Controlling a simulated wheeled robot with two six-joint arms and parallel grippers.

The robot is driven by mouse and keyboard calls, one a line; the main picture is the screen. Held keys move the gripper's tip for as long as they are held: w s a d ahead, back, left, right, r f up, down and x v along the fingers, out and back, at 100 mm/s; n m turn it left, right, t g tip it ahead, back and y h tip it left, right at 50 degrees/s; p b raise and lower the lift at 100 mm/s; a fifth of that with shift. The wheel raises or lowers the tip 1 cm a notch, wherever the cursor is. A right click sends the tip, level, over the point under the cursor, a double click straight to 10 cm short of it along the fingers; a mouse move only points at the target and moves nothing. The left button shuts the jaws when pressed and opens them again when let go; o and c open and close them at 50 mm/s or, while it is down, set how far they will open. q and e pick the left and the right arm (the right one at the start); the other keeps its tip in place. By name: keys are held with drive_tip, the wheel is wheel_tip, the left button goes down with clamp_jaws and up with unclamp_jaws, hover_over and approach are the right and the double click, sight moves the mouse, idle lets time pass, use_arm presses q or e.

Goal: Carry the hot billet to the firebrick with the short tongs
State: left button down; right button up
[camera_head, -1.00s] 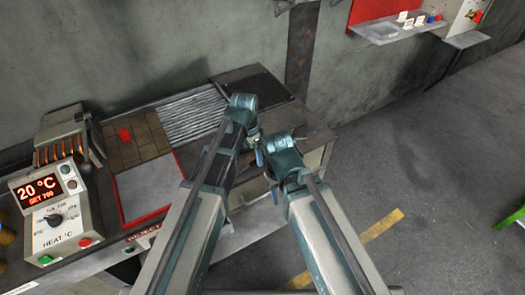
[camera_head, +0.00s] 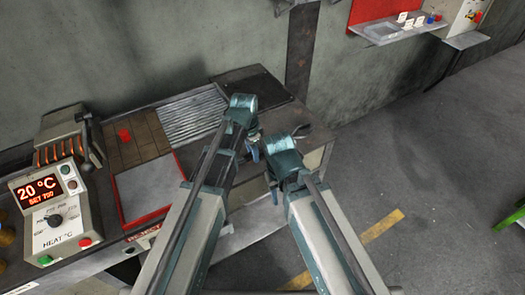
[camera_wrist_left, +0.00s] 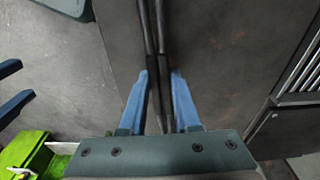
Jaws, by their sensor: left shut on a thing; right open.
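My left gripper (camera_wrist_left: 160,100) is shut on two dark parallel rods, the tong handles (camera_wrist_left: 152,35), in the left wrist view. The tong tips are out of that view. In the head view my left gripper (camera_head: 250,138) is over the right part of the bench, and its hold is hidden. My right gripper (camera_head: 270,168) is open and lower, beside the bench's front edge; its blue fingers also show in the left wrist view (camera_wrist_left: 14,88). A small red block (camera_head: 124,135), perhaps the billet, sits on brown brick-like tiles (camera_head: 150,147), perhaps the firebrick.
A heater (camera_head: 65,150) with glowing bars and a control box (camera_head: 55,215) reading 20 °C stand at the left. A red-edged pale tray (camera_head: 145,190), a ribbed metal plate (camera_head: 190,118) and a dark plate (camera_head: 252,88) lie on the bench.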

idle(0.5)
use_arm(q)
wheel_tip(320, 180, up, 10)
drive_tip(key=p, duration=1)
